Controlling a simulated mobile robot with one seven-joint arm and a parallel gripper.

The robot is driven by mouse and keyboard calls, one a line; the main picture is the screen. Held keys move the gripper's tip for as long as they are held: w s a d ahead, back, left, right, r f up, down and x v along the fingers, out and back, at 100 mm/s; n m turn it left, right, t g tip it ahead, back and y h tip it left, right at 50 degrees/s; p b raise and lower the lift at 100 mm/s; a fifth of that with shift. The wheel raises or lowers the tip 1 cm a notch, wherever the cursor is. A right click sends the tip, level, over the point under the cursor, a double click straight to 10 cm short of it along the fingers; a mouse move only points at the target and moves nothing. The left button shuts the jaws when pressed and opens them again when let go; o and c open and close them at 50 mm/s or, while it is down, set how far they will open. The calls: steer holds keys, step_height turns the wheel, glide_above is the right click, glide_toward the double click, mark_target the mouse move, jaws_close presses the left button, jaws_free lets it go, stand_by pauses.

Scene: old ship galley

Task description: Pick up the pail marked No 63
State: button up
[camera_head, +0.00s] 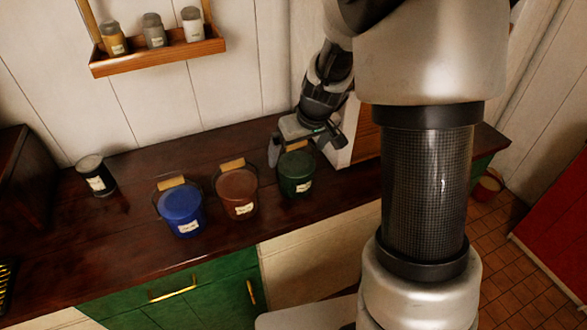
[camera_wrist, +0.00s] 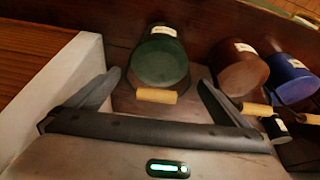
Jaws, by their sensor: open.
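Three pails with wooden grips and pale labels stand in a row on the dark wooden counter: a blue pail (camera_head: 182,212), a red-brown pail (camera_head: 237,193) and a green pail (camera_head: 294,177). I cannot read the numbers on their labels. My gripper (camera_head: 304,150) is open and empty, just behind the green pail. In the wrist view, the green pail (camera_wrist: 160,62) is ahead of my spread fingers (camera_wrist: 159,82), with its wooden grip (camera_wrist: 156,96) between them. The red-brown pail (camera_wrist: 240,75) and blue pail (camera_wrist: 290,80) are to the right there.
A white-sided box with a wooden face (camera_head: 365,135) stands close by my gripper's right. A black canister (camera_head: 95,177) stands at the counter's left. A wall rack (camera_head: 160,56) holds three jars. The counter (camera_head: 130,235) is clear left of the blue pail.

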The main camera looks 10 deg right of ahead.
mark_target(295, 162)
steer(key=x, duration=0.4)
steer(key=shift+d+f, duration=0.15)
steer(key=shift+f, duration=0.3)
steer(key=shift+w+f, duration=0.2)
steer(key=shift+f, duration=0.25)
steer(key=c, duration=1.3)
